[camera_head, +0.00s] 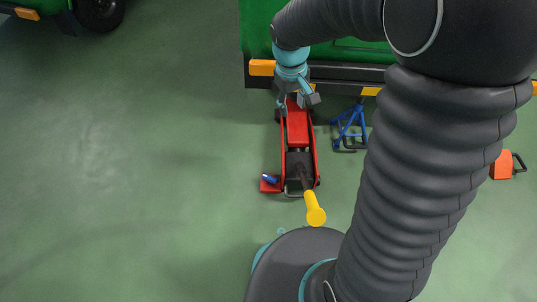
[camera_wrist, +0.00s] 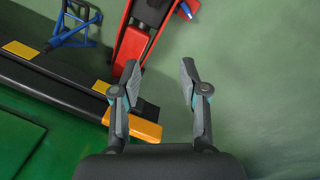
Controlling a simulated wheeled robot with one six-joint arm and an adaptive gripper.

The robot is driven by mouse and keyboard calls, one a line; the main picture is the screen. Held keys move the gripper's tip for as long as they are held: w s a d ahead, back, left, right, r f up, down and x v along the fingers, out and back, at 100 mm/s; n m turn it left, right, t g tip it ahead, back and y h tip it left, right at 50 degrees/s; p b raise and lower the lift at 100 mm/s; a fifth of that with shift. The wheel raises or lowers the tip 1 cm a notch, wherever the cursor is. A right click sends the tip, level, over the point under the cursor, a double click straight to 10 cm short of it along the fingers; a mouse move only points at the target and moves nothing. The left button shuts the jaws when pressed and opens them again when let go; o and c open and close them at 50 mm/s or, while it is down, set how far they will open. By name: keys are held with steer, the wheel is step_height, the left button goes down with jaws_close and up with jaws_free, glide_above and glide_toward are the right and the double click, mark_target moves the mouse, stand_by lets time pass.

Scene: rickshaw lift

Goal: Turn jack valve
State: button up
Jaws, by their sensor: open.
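The red floor jack (camera_head: 298,127) lies on the green floor, its far end by the green vehicle's bumper. Its yellow handle grip (camera_head: 315,209) points toward me. A small blue piece (camera_head: 270,179) sits on a red plate at the jack's near left corner; I cannot tell whether it is the valve. My gripper (camera_head: 297,101) is over the jack's far end, by the bumper. In the wrist view the gripper (camera_wrist: 159,76) is open and empty, the jack (camera_wrist: 133,45) beyond the left finger and the blue piece (camera_wrist: 185,10) at the top edge.
A green vehicle with a black bumper (camera_head: 350,76) and orange lights stands at the back. A blue jack stand (camera_head: 350,128) is right of the jack. An orange block (camera_head: 502,165) lies at far right. The floor to the left (camera_head: 130,180) is clear.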

steer(key=w+a+f+n+g+h+p, duration=0.1)
steer(key=w+a+f, duration=0.15)
steer(key=f, duration=0.45)
steer(key=w+a+f+n+g+p, duration=0.1)
steer(key=w+a+f+n, duration=0.1)
steer(key=a+f, duration=0.3)
steer(key=n+g+h+p, duration=0.1)
steer(key=n+h+p, duration=0.1)
steer(key=n, duration=0.1)
glide_toward(270, 180)
steer(key=shift+g, duration=0.3)
steer(key=b+x, duration=0.1)
steer(key=x, duration=0.8)
steer(key=shift+w+f, duration=0.15)
jaws_close()
steer(key=shift+w+a, duration=0.1)
steer(key=shift+a, duration=0.05)
